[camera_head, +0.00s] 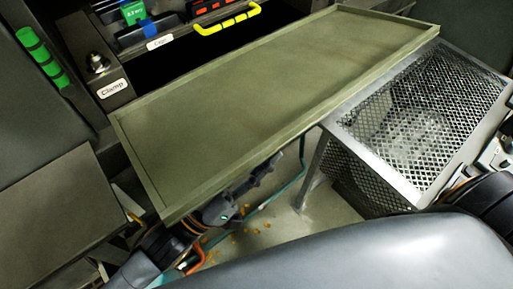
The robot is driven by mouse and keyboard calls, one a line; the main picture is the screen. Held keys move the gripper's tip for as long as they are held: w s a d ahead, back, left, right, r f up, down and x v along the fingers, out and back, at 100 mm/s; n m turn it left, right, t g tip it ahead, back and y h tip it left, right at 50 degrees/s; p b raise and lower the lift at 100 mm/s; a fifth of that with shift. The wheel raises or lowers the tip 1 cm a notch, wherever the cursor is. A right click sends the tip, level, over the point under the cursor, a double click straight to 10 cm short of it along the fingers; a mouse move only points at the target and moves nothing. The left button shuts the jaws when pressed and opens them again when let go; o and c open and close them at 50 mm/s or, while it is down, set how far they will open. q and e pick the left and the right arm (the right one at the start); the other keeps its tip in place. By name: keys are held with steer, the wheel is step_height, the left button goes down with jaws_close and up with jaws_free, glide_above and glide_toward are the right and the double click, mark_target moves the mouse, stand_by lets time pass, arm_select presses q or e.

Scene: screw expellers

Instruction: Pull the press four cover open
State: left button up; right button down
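A long olive-green panel with a raised rim (270,95) lies slantwise across the middle of the view. I cannot tell for certain whether this is the press four cover; no press number is readable. My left gripper (258,178) is at the panel's near edge, low and partly hidden beneath it. Its fingers are dark and overlap the panel's shadow, so I cannot tell whether they touch the panel or are open or shut. A yellow handle (228,20) is on the dark machine behind the panel. My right gripper is not in view.
A metal mesh cage (420,115) stands right of the panel. A "Clamp" label (113,88) and a knob (97,63) are at the left, near a green-banded bar (42,57). Orange bits (257,231) lie on the floor below. A large grey surface fills the bottom.

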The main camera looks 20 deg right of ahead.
arm_select(q)
steer(key=v, duration=1.2)
steer(key=shift+f, duration=0.1)
